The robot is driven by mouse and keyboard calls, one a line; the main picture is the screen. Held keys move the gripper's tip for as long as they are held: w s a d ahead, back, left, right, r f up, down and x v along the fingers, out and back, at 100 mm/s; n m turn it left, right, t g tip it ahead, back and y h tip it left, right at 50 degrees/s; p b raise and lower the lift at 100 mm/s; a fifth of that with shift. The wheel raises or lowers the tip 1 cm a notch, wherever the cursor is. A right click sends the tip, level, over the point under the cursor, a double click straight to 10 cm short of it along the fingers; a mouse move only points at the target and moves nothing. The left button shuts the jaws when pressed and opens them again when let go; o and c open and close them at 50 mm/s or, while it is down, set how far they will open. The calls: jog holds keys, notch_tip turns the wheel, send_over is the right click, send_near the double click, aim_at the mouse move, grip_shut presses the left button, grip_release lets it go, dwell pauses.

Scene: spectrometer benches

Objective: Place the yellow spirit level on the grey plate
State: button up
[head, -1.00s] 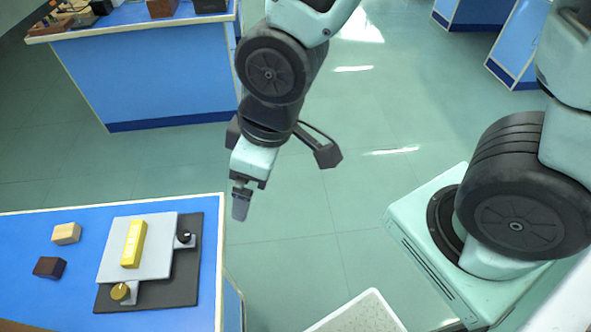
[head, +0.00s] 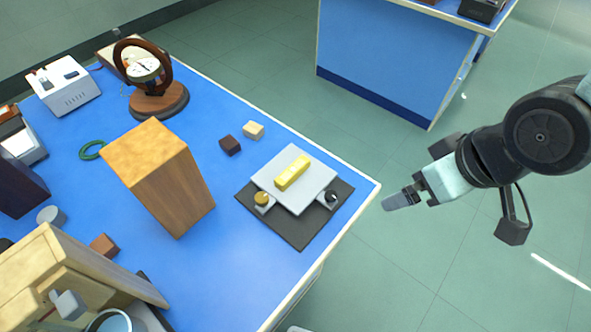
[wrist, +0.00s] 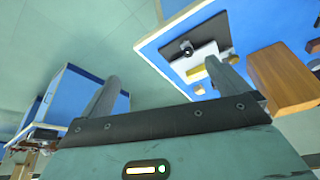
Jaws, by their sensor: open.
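The yellow spirit level (head: 292,173) lies on the light grey plate (head: 312,194), which sits on a dark base near the right end of the blue bench. A brass knob (head: 262,198) and a black knob (head: 331,196) stand at the plate's corners. My gripper (head: 392,202) is off the bench's right edge, apart from the level and the plate. In the wrist view my gripper (wrist: 160,85) has its two fingers spread, with nothing between them. The plate (wrist: 194,62) shows beyond the right finger, which partly hides the level.
A tall wooden block (head: 176,190) stands left of the plate. Two small blocks, one dark (head: 230,145) and one pale (head: 253,131), lie behind it. A round instrument in a wooden ring (head: 150,75) stands farther back. Open floor (head: 400,270) lies right of the bench.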

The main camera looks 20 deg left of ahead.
jog(key=w+a+f+n+t+y, duration=0.2)
jog(key=w+a+f+y, duration=0.1)
jog(key=w+a+f, duration=0.15)
jog(key=n+y+b, duration=0.2)
jog(key=y+b, duration=0.2)
jog(key=y, duration=0.3)
send_near(293, 169)
jog(key=a+p, duration=0.2)
jog(key=p, duration=0.1)
jog(key=shift+w+f+h, duration=0.1)
jog(key=shift+w+h, duration=0.05)
jog(key=shift+h, duration=0.15)
jog(key=shift+t, duration=0.3)
jog(key=shift+f+p+x, duration=0.2)
jog(key=shift+p+x, duration=1)
jog(key=shift+x, duration=2.1)
jog(key=c, duration=0.8)
jog(key=shift+r, duration=0.1)
